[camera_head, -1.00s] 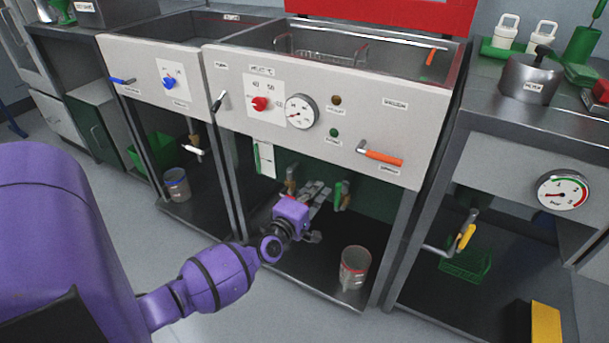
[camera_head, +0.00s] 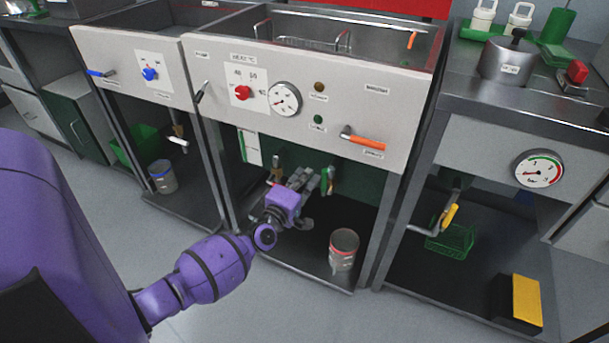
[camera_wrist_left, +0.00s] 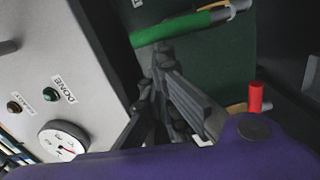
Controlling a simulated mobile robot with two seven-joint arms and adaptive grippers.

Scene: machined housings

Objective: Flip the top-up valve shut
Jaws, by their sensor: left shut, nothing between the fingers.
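I cannot read a top-up label on any valve. A valve with a green handle (camera_head: 326,180) sits under the middle sink unit; the green handle crosses the top of the left wrist view (camera_wrist_left: 185,27). My left gripper (camera_head: 306,176) is under that unit, shut and empty, with its fingertips just left of the green handle. In the left wrist view the gripper (camera_wrist_left: 160,72) points toward the handle; I cannot tell whether they touch. A red handle (camera_wrist_left: 256,97) shows at the right there. My right gripper is not in view.
The middle unit's front panel (camera_head: 290,88) overhangs the gripper and carries a gauge (camera_head: 285,98), a red knob and an orange lever (camera_head: 363,138). A tin (camera_head: 343,250) stands on the shelf below. A yellow-handled valve (camera_head: 450,215) is under the right bench.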

